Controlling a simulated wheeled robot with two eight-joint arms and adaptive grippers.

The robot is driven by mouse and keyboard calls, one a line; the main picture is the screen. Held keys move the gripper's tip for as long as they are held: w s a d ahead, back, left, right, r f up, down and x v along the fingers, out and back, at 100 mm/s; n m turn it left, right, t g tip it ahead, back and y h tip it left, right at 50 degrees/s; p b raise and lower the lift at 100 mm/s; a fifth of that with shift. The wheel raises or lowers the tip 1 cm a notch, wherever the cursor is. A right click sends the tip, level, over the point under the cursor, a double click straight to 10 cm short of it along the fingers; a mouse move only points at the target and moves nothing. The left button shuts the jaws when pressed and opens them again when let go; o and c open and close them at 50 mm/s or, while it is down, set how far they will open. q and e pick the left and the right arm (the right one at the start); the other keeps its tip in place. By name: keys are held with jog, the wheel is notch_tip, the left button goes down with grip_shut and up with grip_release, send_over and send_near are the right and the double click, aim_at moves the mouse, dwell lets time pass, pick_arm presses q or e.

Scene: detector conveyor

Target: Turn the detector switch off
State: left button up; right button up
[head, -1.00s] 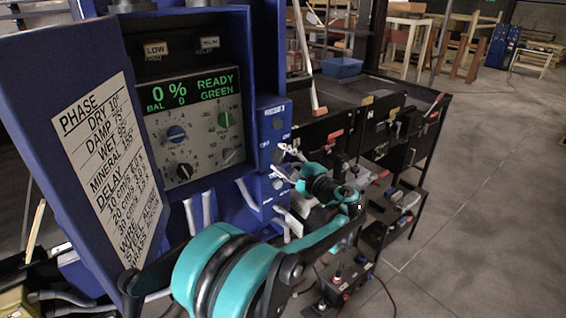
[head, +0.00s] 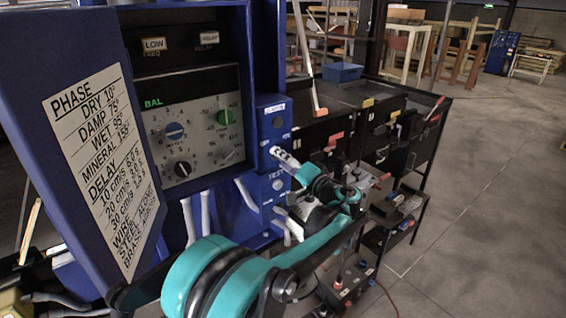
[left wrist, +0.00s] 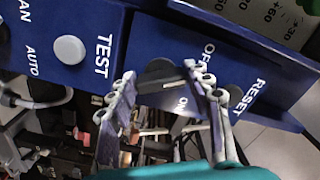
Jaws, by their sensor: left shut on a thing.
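The detector is a blue cabinet with a grey dial panel (head: 200,125) and a dark display. Its display shows only a green BAL. The black detector switch (left wrist: 160,74) sits on the blue side panel between the OFF and ON labels in the left wrist view. Which label it points to I cannot tell. My left gripper (left wrist: 166,88) is shut on the switch, one finger on each side. In the head view the left gripper (head: 284,160) reaches the side panel and its fingers hide the switch. My right gripper is not in view.
A white TEST button (left wrist: 69,49) and a RESET label lie on either side of the switch. A phase and delay chart (head: 105,165) is on the cabinet's left door. A black conveyor bench (head: 350,95) with tools stands behind my arm. Open floor is at right.

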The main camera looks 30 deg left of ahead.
pick_arm(q)
jog(key=shift+f+n, duration=0.1)
jog(key=shift+n, duration=1.6)
jog(key=o, duration=1.2)
jog(key=shift+c, duration=0.2)
jog(key=v, duration=1.2)
jog(key=shift+w+f, duration=0.1)
